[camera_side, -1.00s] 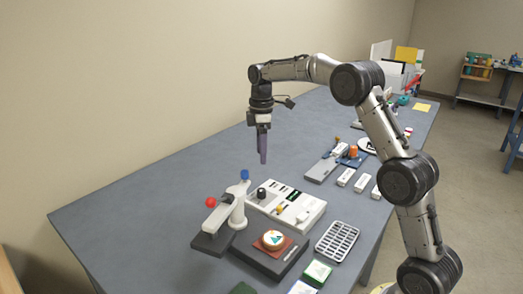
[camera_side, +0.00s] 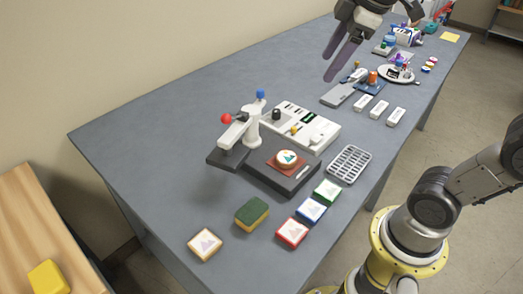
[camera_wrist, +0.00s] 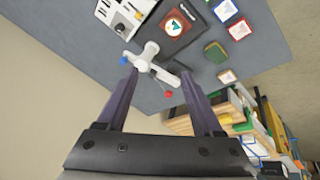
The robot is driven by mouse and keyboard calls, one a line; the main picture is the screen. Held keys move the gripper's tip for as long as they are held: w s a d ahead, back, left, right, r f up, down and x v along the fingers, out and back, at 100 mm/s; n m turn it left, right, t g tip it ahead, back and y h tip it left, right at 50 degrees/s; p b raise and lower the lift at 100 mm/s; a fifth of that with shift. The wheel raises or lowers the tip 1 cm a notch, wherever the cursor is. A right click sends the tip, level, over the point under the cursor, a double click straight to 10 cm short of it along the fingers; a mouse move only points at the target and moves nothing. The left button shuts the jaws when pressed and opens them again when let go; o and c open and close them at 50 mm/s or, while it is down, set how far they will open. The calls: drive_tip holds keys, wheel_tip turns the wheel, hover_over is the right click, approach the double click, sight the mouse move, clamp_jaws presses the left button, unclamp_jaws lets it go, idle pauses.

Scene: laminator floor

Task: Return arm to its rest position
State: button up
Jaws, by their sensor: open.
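My gripper (camera_side: 330,66) hangs high above the blue table (camera_side: 190,110) at the top of the side view, with its two purple fingers apart and nothing between them. In the wrist view my gripper (camera_wrist: 160,72) also shows spread, empty fingers. The rest of my arm is partly out of the side frame. A white lever press (camera_side: 250,125) with red and blue knobs stands on the table, below and left of the fingers in the side view. It also shows between and beyond the fingertips in the wrist view (camera_wrist: 150,52). No contact with the fingers is visible.
A white control box (camera_side: 312,138), a black base with a round badge (camera_side: 287,157), a wire rack (camera_side: 349,164) and several coloured blocks, including a red one (camera_side: 292,232), lie near the press. A plate (camera_side: 396,75) stands farther back. The table's left part is bare.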

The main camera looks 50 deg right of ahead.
drive_tip(key=s+a+f+m, duration=0.1)
drive_tip(key=s+f+m, duration=0.6)
drive_tip(key=s+f, duration=0.3)
drive_tip(key=shift+s+a+f+t, duration=0.3)
drive_tip(key=shift+a+t, duration=0.05)
drive_tip(key=shift+t, duration=0.05)
